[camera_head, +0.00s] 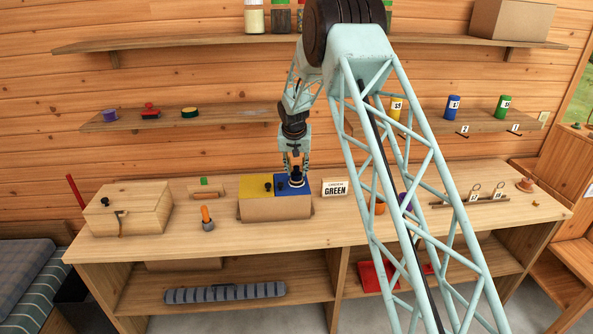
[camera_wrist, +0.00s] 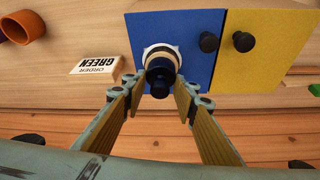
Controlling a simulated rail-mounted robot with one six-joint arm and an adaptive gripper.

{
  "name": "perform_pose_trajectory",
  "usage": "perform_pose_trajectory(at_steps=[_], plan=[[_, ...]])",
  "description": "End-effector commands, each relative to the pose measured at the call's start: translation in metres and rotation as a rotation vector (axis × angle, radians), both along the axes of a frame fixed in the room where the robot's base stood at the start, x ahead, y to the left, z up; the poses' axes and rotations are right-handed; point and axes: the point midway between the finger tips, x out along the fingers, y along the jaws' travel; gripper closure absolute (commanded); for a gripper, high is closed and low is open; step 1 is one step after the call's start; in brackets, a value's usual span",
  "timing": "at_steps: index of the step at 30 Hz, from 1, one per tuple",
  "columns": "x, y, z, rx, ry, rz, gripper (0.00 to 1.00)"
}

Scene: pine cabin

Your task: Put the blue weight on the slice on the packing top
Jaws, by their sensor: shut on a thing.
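My gripper (camera_head: 294,176) is over the blue panel (camera_head: 304,190) of a low box on the packing top (camera_head: 345,218). In the wrist view its fingers (camera_wrist: 164,88) are shut on a dark blue, round weight (camera_wrist: 162,68) with a pale tan band. A white, roughly round patch shows around the weight against the blue panel (camera_wrist: 150,25). I cannot tell whether the weight touches it, or whether it is the slice. In the head view the fingers partly hide the weight (camera_head: 296,183).
A yellow panel (camera_head: 253,184) with a black knob adjoins the blue one. An "ORDER GREEN" sign (camera_head: 335,188) stands right of the box. An orange-handled tool (camera_head: 206,218), a green-topped block (camera_head: 204,188) and a wooden chest (camera_head: 128,209) stand left. The front strip of the top is clear.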

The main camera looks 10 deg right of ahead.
Motion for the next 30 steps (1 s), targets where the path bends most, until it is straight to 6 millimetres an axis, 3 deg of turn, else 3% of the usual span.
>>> perform_pose_trajectory(at_steps=[5, 6, 10, 23, 30], plan=[[0.000, 0.000, -0.003, 0.000, -0.001, 0.000, 0.91], [0.000, 0.000, -0.003, 0.000, 0.000, 0.000, 0.70], [0.000, 0.000, -0.003, 0.000, 0.000, 0.000, 0.60], [0.000, 0.000, -0.001, 0.000, 0.000, 0.000, 0.60], [-0.003, 0.001, 0.010, 0.000, -0.002, 0.000, 0.60]])
